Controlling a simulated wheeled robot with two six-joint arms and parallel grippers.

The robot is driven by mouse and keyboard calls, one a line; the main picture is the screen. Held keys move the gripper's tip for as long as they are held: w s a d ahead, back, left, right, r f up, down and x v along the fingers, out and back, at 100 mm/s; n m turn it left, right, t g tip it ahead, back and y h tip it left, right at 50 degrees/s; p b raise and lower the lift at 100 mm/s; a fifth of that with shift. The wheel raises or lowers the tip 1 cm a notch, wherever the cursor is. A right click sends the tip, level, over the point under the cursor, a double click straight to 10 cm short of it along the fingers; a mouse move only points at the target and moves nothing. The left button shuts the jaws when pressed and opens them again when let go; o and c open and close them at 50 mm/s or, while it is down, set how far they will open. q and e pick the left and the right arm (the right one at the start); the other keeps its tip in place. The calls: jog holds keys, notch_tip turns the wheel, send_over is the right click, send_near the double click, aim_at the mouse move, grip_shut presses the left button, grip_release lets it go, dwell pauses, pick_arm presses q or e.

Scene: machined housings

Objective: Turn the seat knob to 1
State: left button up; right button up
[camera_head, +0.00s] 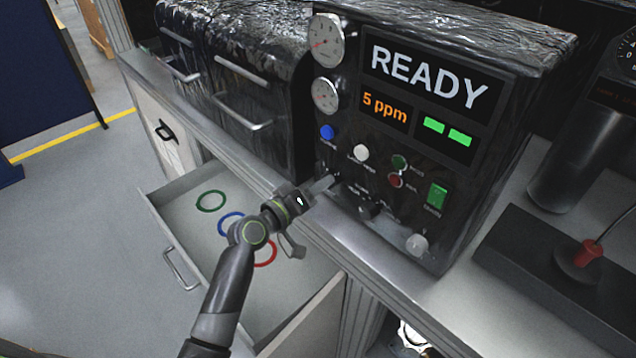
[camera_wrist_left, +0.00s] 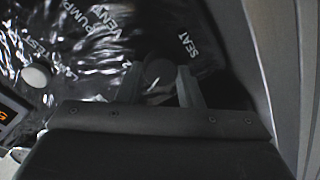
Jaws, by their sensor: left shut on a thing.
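The seat knob (camera_wrist_left: 158,72) is a dark round knob on the black front panel, beside the printed word SEAT in the left wrist view. My left gripper (camera_wrist_left: 162,88) is shut on it, with one finger on each side. In the head view my left gripper (camera_head: 328,183) reaches the lower left of the panel (camera_head: 345,235) and mostly hides the knob there. The knob's pointer and its setting cannot be made out. My right gripper is not in view.
The panel display (camera_head: 428,80) reads READY and 5 ppm. Close to the gripper are a white button (camera_head: 361,152), a blue button (camera_head: 327,131) and another dark knob (camera_head: 368,209). An open drawer (camera_head: 185,205) with coloured rings lies below my left arm.

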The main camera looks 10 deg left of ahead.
pick_arm(q)
jog(key=shift+n, duration=0.6)
jog(key=o, duration=1)
jog(key=shift+a, duration=0.1)
jog(key=shift+b+v, duration=1.9)
jog(key=shift+v, duration=6.75)
jog(key=shift+r, duration=0.1)
